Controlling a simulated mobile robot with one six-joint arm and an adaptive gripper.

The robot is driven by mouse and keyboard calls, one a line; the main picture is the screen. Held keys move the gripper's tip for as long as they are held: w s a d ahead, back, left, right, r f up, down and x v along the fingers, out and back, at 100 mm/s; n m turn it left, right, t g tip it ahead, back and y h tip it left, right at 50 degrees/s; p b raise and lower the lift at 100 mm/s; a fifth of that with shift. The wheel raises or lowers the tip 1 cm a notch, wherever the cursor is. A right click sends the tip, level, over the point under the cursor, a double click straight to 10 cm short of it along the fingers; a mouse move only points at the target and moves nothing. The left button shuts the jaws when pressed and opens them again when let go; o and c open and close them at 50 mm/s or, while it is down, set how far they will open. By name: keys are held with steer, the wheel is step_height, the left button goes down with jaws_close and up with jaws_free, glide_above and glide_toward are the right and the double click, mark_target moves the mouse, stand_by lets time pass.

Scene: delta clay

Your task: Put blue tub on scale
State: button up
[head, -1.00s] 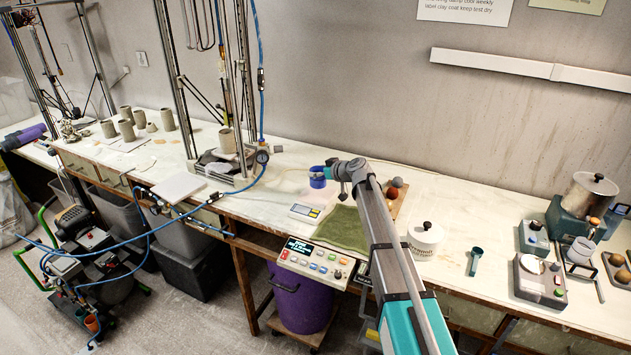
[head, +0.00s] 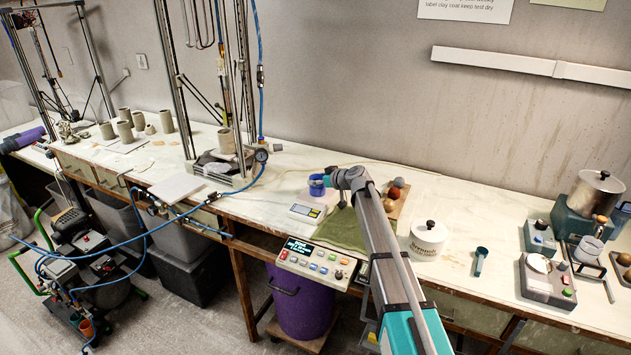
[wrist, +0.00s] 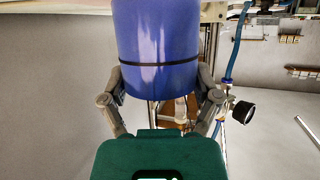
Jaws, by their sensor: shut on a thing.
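The blue tub (head: 316,187) is held at the end of my arm, above the bench in the head view. In the wrist view the blue tub (wrist: 157,45) fills the top middle, with a dark band around it. My gripper (wrist: 160,84) is shut on it, one finger on each side. The scale (head: 306,213) is a pale, low box with a yellow-green display, just below and in front of the tub in the head view. I cannot tell whether the tub touches the scale.
A green cloth (head: 345,229) lies right of the scale, partly behind my arm. Coloured balls stand on a wooden board (head: 402,204) behind the arm. A white lidded pot (head: 429,241) and a teal scoop (head: 480,261) are further right. The bench left of the scale is mostly clear.

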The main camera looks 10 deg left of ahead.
steer(key=shift+f, duration=0.1)
steer(key=o, duration=0.7)
steer(key=shift+s+d+r, duration=0.15)
steer(key=shift+d+r, duration=0.05)
steer(key=shift+r, duration=0.05)
steer(key=p+v, duration=0.4)
steer(key=v, duration=0.7)
steer(key=shift+s+d+r+p, duration=0.1)
steer(key=shift+d+r+p, duration=0.05)
steer(key=shift+p, duration=0.15)
